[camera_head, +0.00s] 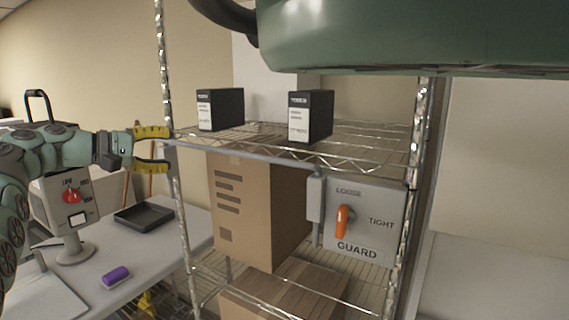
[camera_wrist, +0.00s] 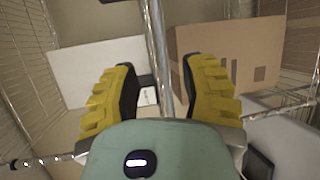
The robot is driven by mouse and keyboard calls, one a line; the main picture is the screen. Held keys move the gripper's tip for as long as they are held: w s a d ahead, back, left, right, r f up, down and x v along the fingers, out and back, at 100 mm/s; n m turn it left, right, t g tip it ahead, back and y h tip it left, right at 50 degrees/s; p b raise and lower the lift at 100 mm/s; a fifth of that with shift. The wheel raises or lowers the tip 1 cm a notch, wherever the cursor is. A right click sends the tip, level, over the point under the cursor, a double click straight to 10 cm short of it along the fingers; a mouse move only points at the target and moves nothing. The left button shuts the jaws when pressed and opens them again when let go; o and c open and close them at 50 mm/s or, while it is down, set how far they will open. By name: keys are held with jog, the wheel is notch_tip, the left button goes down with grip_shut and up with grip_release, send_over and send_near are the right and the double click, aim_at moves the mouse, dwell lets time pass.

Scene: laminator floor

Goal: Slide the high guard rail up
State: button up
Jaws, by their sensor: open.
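The guard rail (camera_head: 250,157) is a plain grey bar running across the front of the upper shelf, at about shelf height. In the wrist view, a smooth grey bar (camera_wrist: 157,45) that looks like this rail runs between my finger pads. My gripper (camera_head: 168,149) is open at the left front post, with its yellow fingers one above the other near the rail's left end. The wrist view shows the gripper (camera_wrist: 162,88) with a gap on both sides of the bar; contact cannot be told. A GUARD panel (camera_head: 375,205) has an orange lever (camera_head: 342,220) standing roughly upright below the word LOOSE.
Two black boxes (camera_head: 220,110) (camera_head: 311,116) stand on the upper wire shelf. A tall carton (camera_head: 240,205) stands below it. A chrome post (camera_head: 163,60) is close to my gripper. A table holds a black tray (camera_head: 144,216), a purple object (camera_head: 116,277) and a red-knobbed control box (camera_head: 65,200).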

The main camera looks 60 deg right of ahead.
aim_at(218, 150)
jog(key=p+x, duration=0.6)
jog(key=x, duration=0.5)
jog(key=shift+s+r, duration=0.1)
jog(key=shift+r, duration=0.05)
jog(key=shift+s+d+f, duration=0.15)
jog(key=shift+d+f, duration=0.15)
jog(key=shift+d, duration=0.2)
jog(key=shift+s+d, duration=0.15)
jog(key=shift+d, duration=0.35)
jog(key=shift+o, duration=0.5)
jog(key=c, duration=0.8)
grip_shut()
